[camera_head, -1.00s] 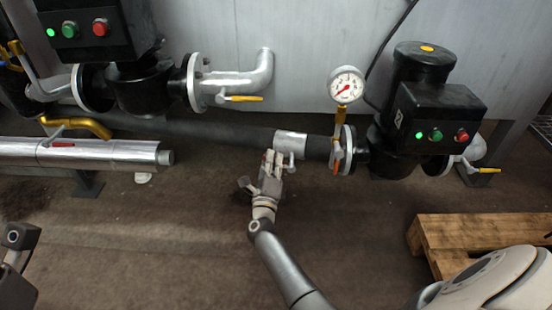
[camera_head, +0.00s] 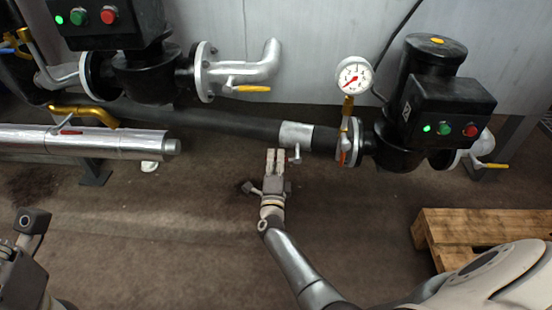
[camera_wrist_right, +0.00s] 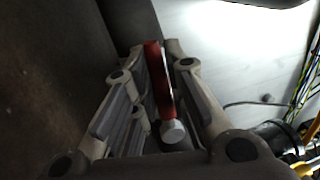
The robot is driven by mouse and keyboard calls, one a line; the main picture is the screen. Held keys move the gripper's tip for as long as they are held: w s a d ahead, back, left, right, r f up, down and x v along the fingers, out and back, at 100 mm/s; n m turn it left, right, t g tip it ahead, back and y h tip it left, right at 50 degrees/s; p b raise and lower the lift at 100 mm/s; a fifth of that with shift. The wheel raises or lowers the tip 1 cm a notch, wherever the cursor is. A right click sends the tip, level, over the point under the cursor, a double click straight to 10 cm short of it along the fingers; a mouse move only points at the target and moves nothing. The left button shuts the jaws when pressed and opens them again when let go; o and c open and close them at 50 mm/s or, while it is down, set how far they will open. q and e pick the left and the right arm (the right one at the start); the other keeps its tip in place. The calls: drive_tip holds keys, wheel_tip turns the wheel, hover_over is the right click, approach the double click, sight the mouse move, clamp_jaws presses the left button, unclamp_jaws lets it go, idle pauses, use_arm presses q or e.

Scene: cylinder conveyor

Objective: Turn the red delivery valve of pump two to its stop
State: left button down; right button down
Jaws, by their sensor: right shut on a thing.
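The red valve lever (camera_wrist_right: 160,85) shows in the right wrist view, between the fingers of my right gripper (camera_wrist_right: 156,58), with a pale round bolt head at its near end. In the head view my right gripper (camera_head: 277,158) is just below the dark pipe, left of a small grey stem (camera_head: 296,155) under a silver pipe sleeve (camera_head: 296,134). Its fingers are close together and hide the lever there. Pump two seems to be the black pump (camera_head: 445,108) at the right. Part of my left wrist shows at the left edge; its fingers do not show.
A pressure gauge (camera_head: 354,76) and an orange-red lever (camera_head: 344,154) are right of the sleeve. A second black pump (camera_head: 150,75) stands upper left. A silver pipe (camera_head: 110,140) with a red handle lies left. A wooden pallet (camera_head: 480,222) is lower right. Floor between is clear.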

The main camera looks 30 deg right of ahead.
drive_tip(key=c, duration=1.4)
unclamp_jaws()
drive_tip(key=shift+w+f, duration=0.1)
drive_tip(key=shift+c, duration=0.2)
drive_tip(key=v, duration=0.7)
drive_tip(key=shift+s+a, duration=0.2)
drive_tip(key=shift+s, duration=0.05)
